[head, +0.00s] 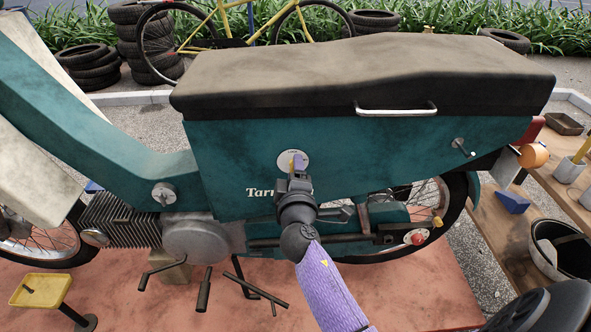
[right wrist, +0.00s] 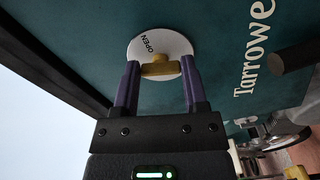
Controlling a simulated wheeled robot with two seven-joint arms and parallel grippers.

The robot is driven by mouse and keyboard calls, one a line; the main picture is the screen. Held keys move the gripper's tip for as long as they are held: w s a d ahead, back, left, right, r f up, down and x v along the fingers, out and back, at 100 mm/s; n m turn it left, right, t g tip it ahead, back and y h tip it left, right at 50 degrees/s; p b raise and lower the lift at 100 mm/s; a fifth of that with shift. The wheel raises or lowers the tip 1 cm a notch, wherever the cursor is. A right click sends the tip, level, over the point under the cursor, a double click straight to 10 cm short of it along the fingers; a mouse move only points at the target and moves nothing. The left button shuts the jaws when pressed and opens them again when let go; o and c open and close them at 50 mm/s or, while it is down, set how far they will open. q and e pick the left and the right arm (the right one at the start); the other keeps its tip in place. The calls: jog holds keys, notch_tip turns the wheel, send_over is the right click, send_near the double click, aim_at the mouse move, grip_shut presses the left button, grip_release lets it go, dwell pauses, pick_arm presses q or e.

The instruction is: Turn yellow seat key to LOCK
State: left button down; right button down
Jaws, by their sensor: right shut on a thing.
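The yellow seat key (right wrist: 160,69) sits in a round white plate (right wrist: 150,45) on the teal side panel, under the dark seat (head: 350,75). The plate also shows in the head view (head: 283,159), partly hidden by my gripper. My right gripper (head: 298,172) is shut on the key, its purple fingers (right wrist: 160,78) on either side of it. My left gripper is not in view.
A bench with a bucket (head: 560,250) stands at right. A yellow stand (head: 40,291) is at lower left. Tyres (head: 150,40) stand behind.

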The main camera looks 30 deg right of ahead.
jog(key=shift+n, duration=1.2)
jog(key=shift+c, duration=0.6)
grip_release()
jog(key=shift+a, duration=0.1)
jog(key=v, duration=1)
jog(key=shift+p, duration=0.4)
